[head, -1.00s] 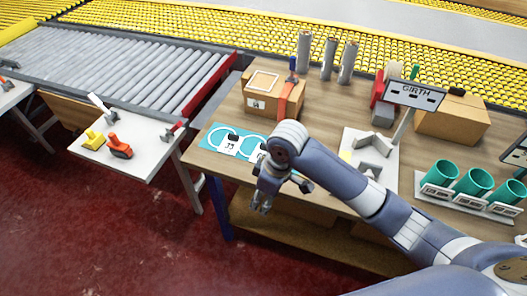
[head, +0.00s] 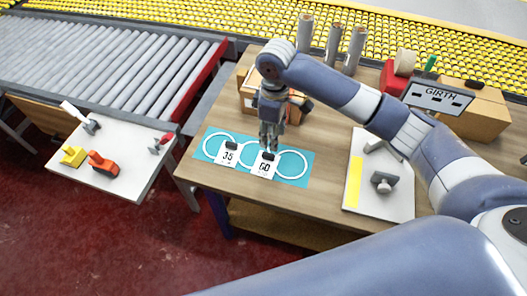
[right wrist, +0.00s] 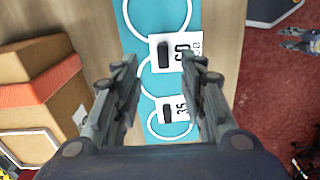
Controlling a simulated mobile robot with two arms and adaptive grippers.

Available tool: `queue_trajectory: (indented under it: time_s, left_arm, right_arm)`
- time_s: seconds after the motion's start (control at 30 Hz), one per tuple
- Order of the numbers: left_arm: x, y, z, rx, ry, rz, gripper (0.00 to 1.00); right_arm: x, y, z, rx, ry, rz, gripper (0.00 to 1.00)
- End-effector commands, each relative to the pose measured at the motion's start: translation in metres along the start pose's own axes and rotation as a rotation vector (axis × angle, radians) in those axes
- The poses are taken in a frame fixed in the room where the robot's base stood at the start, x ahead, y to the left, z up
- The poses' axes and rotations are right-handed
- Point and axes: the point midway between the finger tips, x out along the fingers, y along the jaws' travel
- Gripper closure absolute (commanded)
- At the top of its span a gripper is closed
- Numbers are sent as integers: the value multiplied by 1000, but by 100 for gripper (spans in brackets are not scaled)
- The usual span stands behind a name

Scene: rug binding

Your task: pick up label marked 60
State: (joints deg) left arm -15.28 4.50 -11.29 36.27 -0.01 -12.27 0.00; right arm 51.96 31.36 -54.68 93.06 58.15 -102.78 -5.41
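The label marked 60 (head: 264,170) is a white tag with a black clip, lying on a teal mat (head: 304,154) with white rings near the table's front edge. It also shows in the right wrist view (right wrist: 188,50). A similar label marked 35 (head: 228,156) lies to its left; it shows in the right wrist view too (right wrist: 181,110). My right gripper (head: 268,149) points down just above and behind the 60 label. In the right wrist view my right gripper (right wrist: 162,64) is open and empty, with the mat beyond its fingers. My left gripper is not in view.
A cardboard box (head: 249,92) stands behind my right gripper, partly hidden by it. A white board (head: 404,197) with grey parts lies to the right, near the GIRTH sign (head: 436,96). Grey rolls (head: 332,45) stand at the back. Bare wood lies right of the mat.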

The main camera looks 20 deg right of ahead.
Motion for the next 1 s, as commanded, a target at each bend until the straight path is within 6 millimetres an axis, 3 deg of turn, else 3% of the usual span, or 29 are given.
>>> queue_trajectory:
  time_s: [0.2, 0.33, 0.47, 0.73, 0.97, 1.0]
  left_arm:
    - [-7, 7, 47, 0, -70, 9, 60]
    - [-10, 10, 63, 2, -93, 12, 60]
    - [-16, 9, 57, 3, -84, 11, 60]
    - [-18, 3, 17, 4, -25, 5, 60]
    - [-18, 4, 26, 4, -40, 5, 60]
    - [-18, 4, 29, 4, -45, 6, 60]
  right_arm:
    - [33, 0, 1, 1, -2, -1, 62]
    - [41, 0, 0, 0, -2, 0, 62]
    - [56, 0, 0, 0, -4, -2, 62]
    - [90, 0, -1, 0, -2, 0, 62]
    - [92, 0, -1, -1, 0, 1, 62]
    - [92, 0, -1, -1, 0, 1, 68]
